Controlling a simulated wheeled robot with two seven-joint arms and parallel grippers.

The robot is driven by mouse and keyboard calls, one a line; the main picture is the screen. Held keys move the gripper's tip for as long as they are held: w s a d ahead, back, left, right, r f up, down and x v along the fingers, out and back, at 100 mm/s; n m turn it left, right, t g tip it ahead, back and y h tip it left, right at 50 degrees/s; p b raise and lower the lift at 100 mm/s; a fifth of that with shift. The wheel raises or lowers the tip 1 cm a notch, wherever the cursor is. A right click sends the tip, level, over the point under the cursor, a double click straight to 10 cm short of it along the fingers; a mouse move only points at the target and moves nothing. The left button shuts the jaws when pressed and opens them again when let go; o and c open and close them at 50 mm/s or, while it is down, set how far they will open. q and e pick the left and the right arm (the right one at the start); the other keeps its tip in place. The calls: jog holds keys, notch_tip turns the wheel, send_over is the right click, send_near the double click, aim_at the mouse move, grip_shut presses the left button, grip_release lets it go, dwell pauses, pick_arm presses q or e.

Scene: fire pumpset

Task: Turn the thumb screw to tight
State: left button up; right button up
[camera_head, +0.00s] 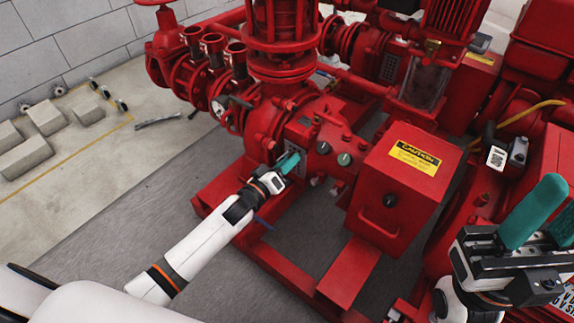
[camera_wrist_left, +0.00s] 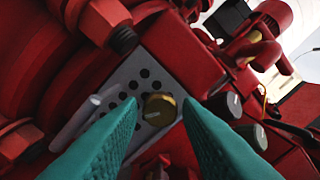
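The thumb screw (camera_wrist_left: 159,108) is a round brass-coloured knob on a grey perforated plate (camera_wrist_left: 138,74) on the red pump body. In the left wrist view, the teal fingers of my left gripper (camera_wrist_left: 158,104) are open, with the screw showing between their tips. I cannot tell whether they touch it. In the head view my left gripper (camera_head: 290,163) is at the pump's front, hiding the screw. My right gripper (camera_head: 540,222) is open and empty at the lower right, away from the pump front.
Dark knobs with pale pointers (camera_head: 345,159) sit just right of the left gripper. A red box with a yellow caution label (camera_head: 415,160) juts out beside them. Large bolts (camera_wrist_left: 122,38) and red pipework crowd the plate. Open floor (camera_head: 110,205) lies at the left.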

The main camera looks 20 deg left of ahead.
pick_arm(q)
grip_shut()
